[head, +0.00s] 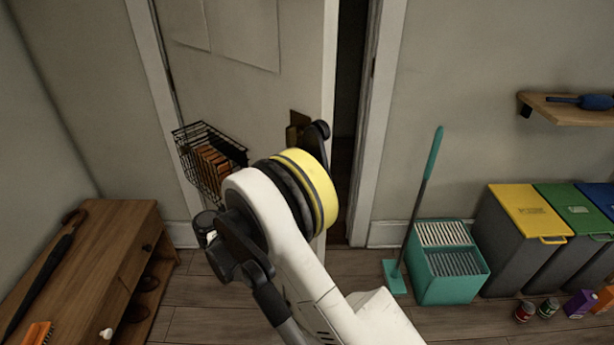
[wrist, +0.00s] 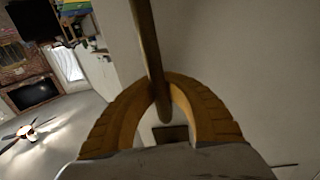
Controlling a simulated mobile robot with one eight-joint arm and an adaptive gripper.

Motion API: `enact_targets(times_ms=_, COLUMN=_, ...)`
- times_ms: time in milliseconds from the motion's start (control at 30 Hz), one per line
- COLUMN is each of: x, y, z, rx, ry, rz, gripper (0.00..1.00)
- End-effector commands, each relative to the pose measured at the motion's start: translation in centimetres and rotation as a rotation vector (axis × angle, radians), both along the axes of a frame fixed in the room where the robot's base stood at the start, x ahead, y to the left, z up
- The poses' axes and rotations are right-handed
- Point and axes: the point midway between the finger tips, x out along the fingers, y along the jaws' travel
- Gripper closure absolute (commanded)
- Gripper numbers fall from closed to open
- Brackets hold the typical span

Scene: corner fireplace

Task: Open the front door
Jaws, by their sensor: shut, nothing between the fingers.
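The front door (head: 250,75) is white and stands slightly ajar, with a dark gap (head: 347,100) between its right edge and the frame. A dark brass lock plate (head: 298,122) shows on the door near that edge, partly hidden by my arm. My gripper (wrist: 160,93) shows in the wrist view with its two curved tan fingers closed together at the tips. A long brownish bar (wrist: 147,40), possibly the door handle, runs down to the fingertips; I cannot tell whether it touches them. In the head view my arm hides most of the gripper, which is close to the lock plate.
A wire basket (head: 192,140) hangs on the door. A wooden bench (head: 95,250) with an umbrella (head: 45,270) is at left. A teal bucket (head: 445,285), a mop (head: 420,205) and bins (head: 520,215) stand right of the frame. Cans (head: 524,311) lie near the bins.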

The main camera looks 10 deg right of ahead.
Motion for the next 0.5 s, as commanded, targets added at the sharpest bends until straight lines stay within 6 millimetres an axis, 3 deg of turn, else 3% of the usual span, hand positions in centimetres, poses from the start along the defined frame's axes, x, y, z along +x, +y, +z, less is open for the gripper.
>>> enact_targets(times_ms=33, x=-0.06, y=0.11, z=-0.01, rx=0.000, ry=0.000, rz=0.001, gripper=0.92)
enact_targets(times_ms=133, x=0.00, y=0.04, z=0.00, rx=0.000, ry=0.000, rz=0.001, gripper=0.62)
enact_targets(times_ms=500, x=0.00, y=0.12, z=-0.01, rx=0.000, ry=0.000, rz=0.002, gripper=0.62)
